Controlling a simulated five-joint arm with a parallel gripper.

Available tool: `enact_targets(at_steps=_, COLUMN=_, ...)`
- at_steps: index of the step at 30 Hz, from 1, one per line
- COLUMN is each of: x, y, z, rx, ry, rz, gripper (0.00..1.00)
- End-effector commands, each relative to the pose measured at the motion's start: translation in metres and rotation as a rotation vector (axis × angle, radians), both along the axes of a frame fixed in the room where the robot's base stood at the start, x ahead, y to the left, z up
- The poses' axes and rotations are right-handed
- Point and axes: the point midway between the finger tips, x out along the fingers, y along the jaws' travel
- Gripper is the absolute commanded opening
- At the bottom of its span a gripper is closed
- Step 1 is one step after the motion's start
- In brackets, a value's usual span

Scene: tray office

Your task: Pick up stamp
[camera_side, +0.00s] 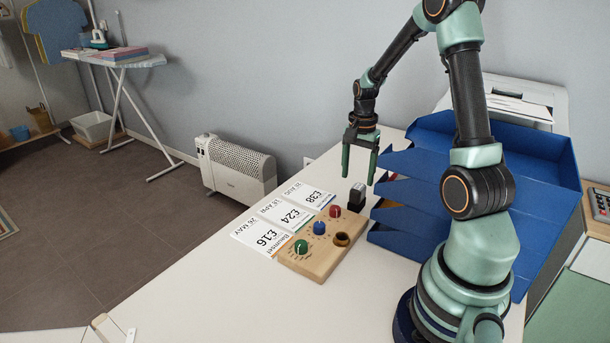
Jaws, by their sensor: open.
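A wooden board (318,264) carries red, blue and green knobs and a dark round recess. Printed cards (283,215) lie to its left. Blue stacked trays (405,191) stand close on the right. The table front (215,300) is clear.

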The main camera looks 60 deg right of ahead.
Motion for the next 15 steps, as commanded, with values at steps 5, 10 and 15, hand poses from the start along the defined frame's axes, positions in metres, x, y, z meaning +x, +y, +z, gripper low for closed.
enact_targets(at_steps=5, x=-0.004, y=0.001, z=-0.016, rx=0.003, ry=0.003, rz=0.000, gripper=0.75)
enact_targets(at_steps=10, x=-0.007, y=0.001, z=-0.041, rx=0.003, ry=0.003, rz=0.001, gripper=0.75)
enact_targets(at_steps=15, x=-0.007, y=0.001, z=-0.053, rx=0.001, ry=0.001, rz=0.001, gripper=0.75)
